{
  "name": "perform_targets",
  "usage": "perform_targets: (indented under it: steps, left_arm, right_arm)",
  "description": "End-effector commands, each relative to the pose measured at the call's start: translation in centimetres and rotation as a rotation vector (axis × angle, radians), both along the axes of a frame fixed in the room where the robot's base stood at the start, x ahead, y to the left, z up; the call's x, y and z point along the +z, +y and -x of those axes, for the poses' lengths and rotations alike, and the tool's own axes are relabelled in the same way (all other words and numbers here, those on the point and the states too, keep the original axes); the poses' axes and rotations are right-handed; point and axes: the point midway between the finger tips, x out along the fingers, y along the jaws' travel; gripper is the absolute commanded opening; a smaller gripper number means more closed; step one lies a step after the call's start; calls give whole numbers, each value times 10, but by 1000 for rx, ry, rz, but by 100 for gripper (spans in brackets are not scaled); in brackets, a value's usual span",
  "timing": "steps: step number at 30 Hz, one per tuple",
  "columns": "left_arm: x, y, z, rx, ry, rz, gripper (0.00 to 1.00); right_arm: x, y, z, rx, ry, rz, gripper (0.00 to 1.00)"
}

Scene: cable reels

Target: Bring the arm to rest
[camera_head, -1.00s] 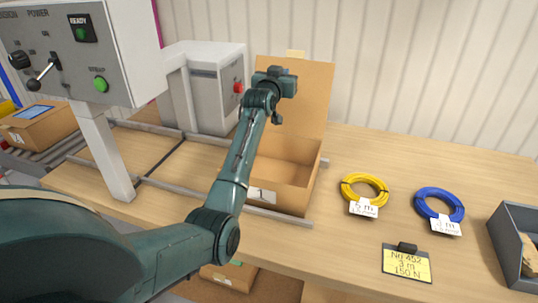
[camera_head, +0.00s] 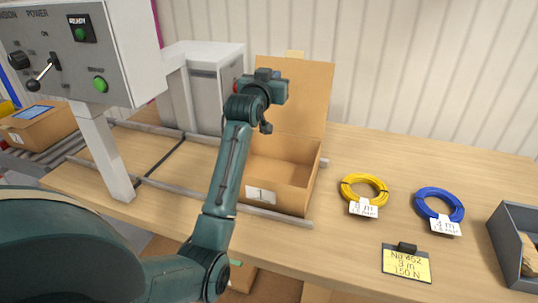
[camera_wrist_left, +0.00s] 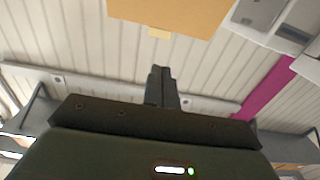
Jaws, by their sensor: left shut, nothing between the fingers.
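My left arm rises from the lower left of the head view. Its left gripper (camera_head: 266,127) hangs in front of the open cardboard box's raised lid, above the box, touching nothing that I can see. In the left wrist view the two dark fingers (camera_wrist_left: 161,75) are together with nothing between them. The wall and an orange-brown lid (camera_wrist_left: 175,12) lie beyond them. My right gripper is in neither view.
The open box (camera_head: 290,190) stands on the table below the gripper. A yellow cable coil (camera_head: 347,186), a blue coil (camera_head: 424,193), a yellow label card (camera_head: 405,265) and a grey bin (camera_head: 510,262) lie right. A control panel (camera_head: 120,50) and grey machine (camera_head: 205,60) stand left.

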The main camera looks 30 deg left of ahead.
Motion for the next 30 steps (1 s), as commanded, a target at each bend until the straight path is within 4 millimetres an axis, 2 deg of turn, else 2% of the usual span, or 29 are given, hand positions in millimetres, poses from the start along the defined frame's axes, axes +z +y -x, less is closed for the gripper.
perform_targets:
  steps: [9, 11, 14, 17, 18, 20, 21, 23, 24, 27, 30]
  left_arm:
    - [-4, -1, 1, -2, 9, -2, 0]
    - [-17, -6, 5, -9, 39, -5, 0]
    - [-56, -21, 23, -33, 137, -16, 0]
    - [-113, -45, 56, -72, 291, -29, 0]
    - [-137, -55, 73, -89, 359, -32, 0]
    - [-170, -71, 102, -116, 461, -36, 0]
    - [-190, -81, 123, -134, 529, -37, 0]
    - [-218, -96, 156, -162, 630, -37, 0]
    - [-234, -105, 179, -179, 697, -34, 0]
    - [-265, -126, 234, -220, 844, -27, 0]
    - [-283, -140, 280, -252, 962, -18, 0]
  right_arm:
    - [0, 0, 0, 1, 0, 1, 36]
    - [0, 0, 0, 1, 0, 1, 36]
    - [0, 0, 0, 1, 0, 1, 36]
    - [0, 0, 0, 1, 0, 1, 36]
    - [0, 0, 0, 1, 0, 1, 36]
    - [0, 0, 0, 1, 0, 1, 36]
    - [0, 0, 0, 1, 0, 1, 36]
    - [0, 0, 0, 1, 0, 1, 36]
    - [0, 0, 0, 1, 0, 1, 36]
    - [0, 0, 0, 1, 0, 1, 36]
    - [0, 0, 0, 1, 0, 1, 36]
